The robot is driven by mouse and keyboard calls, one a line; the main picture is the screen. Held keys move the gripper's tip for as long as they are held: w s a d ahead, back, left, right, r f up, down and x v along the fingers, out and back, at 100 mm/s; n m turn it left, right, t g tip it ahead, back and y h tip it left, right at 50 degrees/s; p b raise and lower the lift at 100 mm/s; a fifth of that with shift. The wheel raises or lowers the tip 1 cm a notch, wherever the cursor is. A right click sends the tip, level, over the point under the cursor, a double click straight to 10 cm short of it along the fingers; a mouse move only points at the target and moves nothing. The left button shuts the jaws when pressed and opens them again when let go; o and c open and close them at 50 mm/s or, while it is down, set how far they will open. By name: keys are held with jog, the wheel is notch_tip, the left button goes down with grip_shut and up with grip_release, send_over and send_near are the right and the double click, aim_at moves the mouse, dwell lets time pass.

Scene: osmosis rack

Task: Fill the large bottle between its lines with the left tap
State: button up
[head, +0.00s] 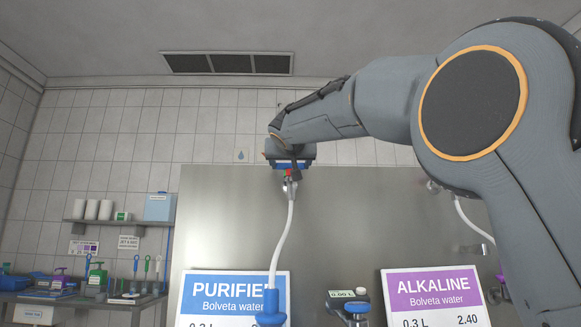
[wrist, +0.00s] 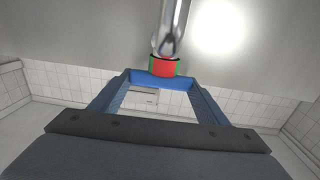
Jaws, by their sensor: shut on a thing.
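The left tap (head: 290,186) is a metal fitting on the steel panel above the purple-free blue PURIFIED sign (head: 235,295). A white hose (head: 284,235) hangs from it to a blue end piece (head: 271,303). My gripper (head: 289,165) is at the top of this tap, its blue fingers closed at its red and green part (head: 288,173). In the wrist view my gripper (wrist: 160,82) meets the red and green ring (wrist: 163,67) below a shiny metal piece. The fingers hide part of the grip. I cannot make out the large bottle in either view.
A purple ALKALINE sign (head: 435,297) and a second hose (head: 470,220) are to the right, partly behind my arm. A small display (head: 342,295) reads 0.00 L. A shelf (head: 118,222) and a counter with bottles and tools stand at the left.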

jog(key=shift+n+y, duration=0.3)
jog(key=shift+y, duration=0.2)
jog(key=o, duration=1)
jog(key=shift+o, duration=0.2)
jog(key=s+b, duration=0.2)
jog(key=s, duration=0.5)
jog(key=shift+s+b, duration=0.4)
